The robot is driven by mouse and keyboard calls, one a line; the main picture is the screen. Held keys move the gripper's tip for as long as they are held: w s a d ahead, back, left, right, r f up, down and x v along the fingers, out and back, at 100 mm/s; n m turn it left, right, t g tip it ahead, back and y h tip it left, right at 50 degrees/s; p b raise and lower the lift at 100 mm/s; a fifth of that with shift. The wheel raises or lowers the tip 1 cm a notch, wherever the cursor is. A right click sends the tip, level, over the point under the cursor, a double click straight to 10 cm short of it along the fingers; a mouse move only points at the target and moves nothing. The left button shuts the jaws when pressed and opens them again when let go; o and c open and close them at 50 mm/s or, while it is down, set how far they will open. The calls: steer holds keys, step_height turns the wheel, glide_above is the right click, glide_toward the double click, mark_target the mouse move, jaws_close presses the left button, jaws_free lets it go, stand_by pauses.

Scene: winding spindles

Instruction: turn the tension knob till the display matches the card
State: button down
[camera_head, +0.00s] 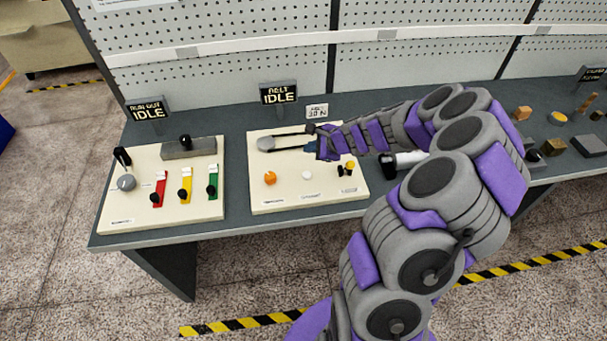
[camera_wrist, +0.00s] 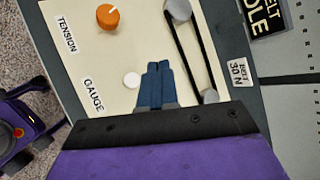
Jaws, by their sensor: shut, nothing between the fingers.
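The orange tension knob (camera_head: 270,178) sits on the cream middle panel, and it also shows in the wrist view (camera_wrist: 108,17) beside the TENSION label. The display (camera_head: 278,94) reads BELT IDLE and stands behind the panel; part of it shows in the wrist view (camera_wrist: 264,17). The card (camera_head: 317,111) reads BELT 30 N, clearer in the wrist view (camera_wrist: 238,72). My gripper (camera_wrist: 158,66) is shut and empty over the panel, apart from the knob, between the white gauge button (camera_wrist: 132,80) and the belt (camera_wrist: 190,55). My arm hides part of the panel.
A left panel (camera_head: 115,212) carries red, yellow and green levers under a RUN OUT IDLE sign (camera_head: 148,112). Small blocks and discs lie on the right of the bench. A pegboard (camera_head: 250,35) rises behind. A small black-and-yellow part (camera_head: 346,169) stands at the panel's right.

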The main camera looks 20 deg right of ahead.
mark_target(309, 176)
steer(key=f+b, duration=0.4)
steer(key=f, duration=0.1)
steer(key=a+f+b, duration=0.1)
steer(key=f+b, duration=0.2)
steer(key=shift+f, duration=0.4)
steer(key=shift+d, duration=0.1)
steer(key=shift+d, duration=0.1)
steer(key=shift+f, duration=0.8)
stand_by(2.5)
steer(key=shift+r, duration=0.2)
steer(key=shift+r+p, duration=0.75)
